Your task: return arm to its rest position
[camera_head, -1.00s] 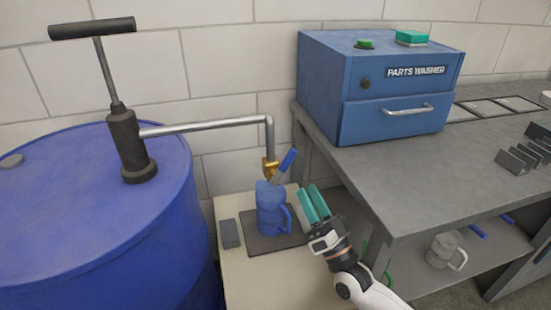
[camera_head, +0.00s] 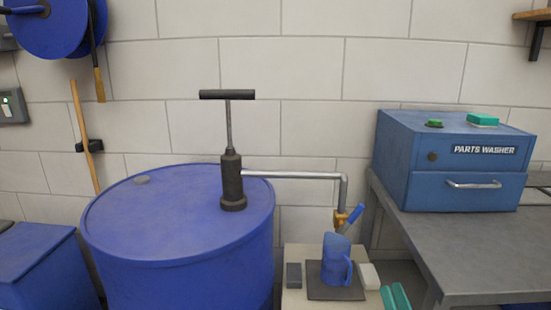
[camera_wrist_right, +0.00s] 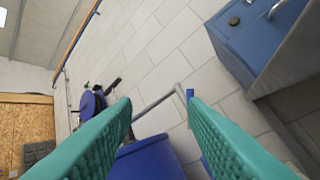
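My right gripper (camera_head: 396,296) shows only as teal fingertips at the bottom edge of the head view, right of the small stand. In the right wrist view my right gripper (camera_wrist_right: 161,106) has its two teal fingers well apart with nothing between them. The blue jug (camera_head: 336,260) stands upright on a dark square mat (camera_head: 322,293) under the brass spout (camera_head: 341,219), clear of the fingers. My left gripper is in neither view.
A blue drum (camera_head: 150,220) with a hand pump (camera_head: 232,180) stands left of the stand (camera_head: 300,300). The workbench (camera_head: 440,240) carries a blue parts washer (camera_head: 440,160) on the right. A white block (camera_head: 369,277) lies beside the jug, a dark block (camera_head: 294,275) on its other side.

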